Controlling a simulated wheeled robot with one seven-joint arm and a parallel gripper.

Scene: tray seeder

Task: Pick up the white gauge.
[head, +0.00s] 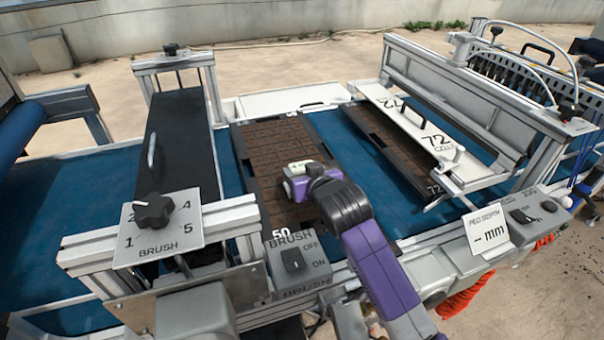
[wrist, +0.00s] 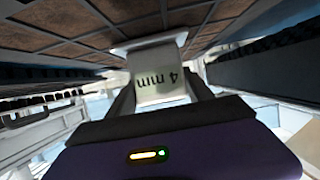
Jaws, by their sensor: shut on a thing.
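The white gauge (wrist: 158,82) shows in the wrist view, marked "4 mm", which reads upside down there. My gripper (wrist: 162,100) is shut on it, with one dark finger on each side. The gauge's wider end is up against or very near the brown tray cells in that view; I cannot tell whether they touch. In the head view, my gripper (head: 296,170) is over the brown seed tray marked 50 (head: 248,190), and a small pale part of the gauge (head: 299,166) shows at its tip. The rest of the gauge is hidden by my gripper.
A second tray marked 72 (head: 385,140) lies to the right under a white plate (head: 410,120) and a metal frame. A brush unit with a knob (head: 153,210) stands left. A brush switch box (head: 295,262) is near my arm. Blue belt (head: 345,145) is bare between the trays.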

